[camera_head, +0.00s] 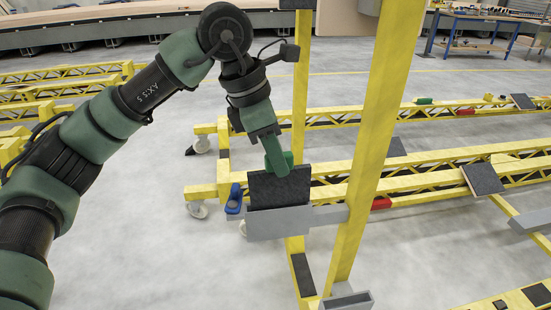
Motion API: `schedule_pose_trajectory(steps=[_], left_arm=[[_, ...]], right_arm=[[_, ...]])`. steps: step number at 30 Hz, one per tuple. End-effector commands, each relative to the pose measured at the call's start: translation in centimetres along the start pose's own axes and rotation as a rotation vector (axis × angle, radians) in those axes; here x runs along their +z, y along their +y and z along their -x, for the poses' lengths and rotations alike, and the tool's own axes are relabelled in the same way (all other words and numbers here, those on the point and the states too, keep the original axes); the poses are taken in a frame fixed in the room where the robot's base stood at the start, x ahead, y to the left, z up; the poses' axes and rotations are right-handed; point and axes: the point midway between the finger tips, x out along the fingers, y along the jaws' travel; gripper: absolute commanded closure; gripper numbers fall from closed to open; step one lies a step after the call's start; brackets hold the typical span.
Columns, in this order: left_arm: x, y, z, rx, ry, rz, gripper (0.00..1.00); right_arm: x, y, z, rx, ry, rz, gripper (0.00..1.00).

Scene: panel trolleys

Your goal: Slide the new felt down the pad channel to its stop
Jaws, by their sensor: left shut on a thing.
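The new felt, a dark square pad (280,188), stands upright in the middle of the camera_head view. My left gripper (279,163) is shut on its upper edge, with the arm coming in from the left. The pad channel, a grey metal piece (290,224) on the yellow trolley frame, is in front of the felt's lower edge. The felt's lower edge is hidden behind the channel's front wall, so I cannot tell how deep it sits or see the stop. My right gripper is not in view.
A yellow upright post (372,140) of the trolley stands close on the right. A blue clamp-like part (234,199) is just left of the felt. Yellow truss beams (440,180) with other dark pads (482,179) run to the right. Grey floor (150,240) is open at lower left.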

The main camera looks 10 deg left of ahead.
Motion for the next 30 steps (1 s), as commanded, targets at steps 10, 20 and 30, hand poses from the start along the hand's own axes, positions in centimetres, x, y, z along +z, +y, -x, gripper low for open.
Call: schedule_pose_trajectory(steps=[10, 20, 30], left_arm=[[-0.02, -0.01, 0.07, 0.0, 0.002, 0.0, 1.0], [-0.2, 0.11, 0.23, -0.001, 0.025, 0.0, 1.0], [-0.35, 0.19, 0.13, -0.001, 0.037, 0.0, 1.0]], right_arm=[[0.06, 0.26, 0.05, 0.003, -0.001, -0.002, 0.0], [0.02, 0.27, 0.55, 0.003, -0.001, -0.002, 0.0], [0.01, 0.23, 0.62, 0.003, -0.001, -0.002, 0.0]])
